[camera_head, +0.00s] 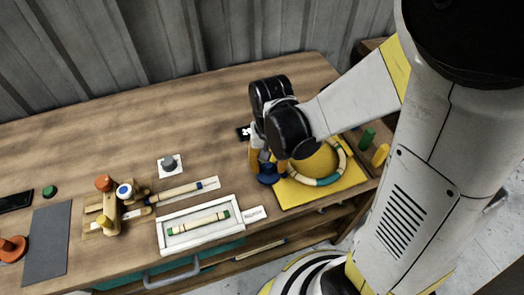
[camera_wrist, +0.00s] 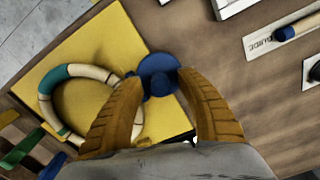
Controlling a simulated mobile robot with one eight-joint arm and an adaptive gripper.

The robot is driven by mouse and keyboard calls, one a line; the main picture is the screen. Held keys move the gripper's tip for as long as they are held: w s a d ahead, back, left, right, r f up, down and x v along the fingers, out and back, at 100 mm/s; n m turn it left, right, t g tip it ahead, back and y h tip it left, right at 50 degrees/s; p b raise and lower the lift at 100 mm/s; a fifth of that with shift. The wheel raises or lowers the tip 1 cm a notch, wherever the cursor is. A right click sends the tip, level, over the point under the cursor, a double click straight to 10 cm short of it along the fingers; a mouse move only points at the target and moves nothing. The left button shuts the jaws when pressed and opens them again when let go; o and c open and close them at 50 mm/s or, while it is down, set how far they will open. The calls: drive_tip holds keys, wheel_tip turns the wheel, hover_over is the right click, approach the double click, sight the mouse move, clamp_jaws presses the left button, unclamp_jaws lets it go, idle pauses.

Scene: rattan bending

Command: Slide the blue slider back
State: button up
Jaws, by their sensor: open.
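The blue slider (camera_head: 268,174) is a round blue piece at the left edge of the yellow board (camera_head: 290,196). In the wrist view the blue slider (camera_wrist: 158,73) lies between and just beyond the fingertips of my gripper (camera_wrist: 160,85). My gripper is open, with one orange finger on each side of the slider's near part. I cannot tell whether either finger touches it. A ring of bent rattan (camera_wrist: 60,82) with teal bands lies on the yellow board, beside the left finger. In the head view my arm hides part of the board and ring.
A white tray (camera_head: 162,238) with a rattan piece lies left of the board. A wooden fixture with orange and blue-white knobs (camera_head: 104,221) stands further left. Green (camera_head: 367,138) and yellow (camera_head: 381,154) pegs stand to the right. The back-left tabletop is clear.

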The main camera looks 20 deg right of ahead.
drive_tip(key=shift+f, duration=0.1)
clamp_jaws()
drive_tip(key=shift+a, duration=2)
drive_tip(key=shift+c, duration=0.3)
unclamp_jaws()
drive_tip(key=shift+o, duration=0.3)
drive_tip(key=shift+a, duration=0.1)
